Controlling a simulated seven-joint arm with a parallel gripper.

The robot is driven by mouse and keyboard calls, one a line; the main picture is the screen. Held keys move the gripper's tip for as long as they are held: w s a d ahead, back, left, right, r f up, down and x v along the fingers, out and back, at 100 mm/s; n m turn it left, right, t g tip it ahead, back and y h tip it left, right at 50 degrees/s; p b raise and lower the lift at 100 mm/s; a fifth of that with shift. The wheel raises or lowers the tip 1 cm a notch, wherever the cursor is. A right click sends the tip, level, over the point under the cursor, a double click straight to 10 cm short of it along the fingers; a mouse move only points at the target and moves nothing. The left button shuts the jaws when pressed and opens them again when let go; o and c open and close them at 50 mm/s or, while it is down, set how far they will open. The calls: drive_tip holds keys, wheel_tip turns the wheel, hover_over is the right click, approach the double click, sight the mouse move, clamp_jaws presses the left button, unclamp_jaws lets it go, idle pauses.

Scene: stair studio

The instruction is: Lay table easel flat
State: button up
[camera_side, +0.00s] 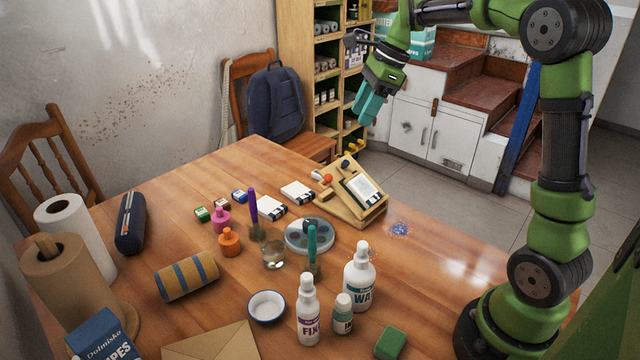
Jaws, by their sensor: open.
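The table easel (349,207) is a small light-wood stand near the right far edge of the wooden table. Its board is propped up at a slant, with a white card (362,188) resting on it. An orange knob (327,178) shows near its left side. My gripper (367,106) hangs in the air above and beyond the easel, apart from it, with teal fingers pointing down. It is open and holds nothing that I can see. The underside and back of the easel are partly hidden.
Left of the easel lie black-and-white cards (297,193), a round grey palette (309,236) and ink bottles (220,218). White bottles (359,277) and a green block (390,343) stand in front. A chair with a backpack (276,103) is behind. The table right of the easel is mostly clear.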

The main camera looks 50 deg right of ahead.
sight(330, 175)
drive_tip(key=shift+m, duration=0.7)
drive_tip(key=x, duration=1.1)
drive_tip(key=a+x, duration=0.1)
drive_tip(key=x, duration=0.4)
drive_tip(key=shift+f, duration=0.2)
drive_tip(key=shift+c, duration=0.3)
clamp_jaws()
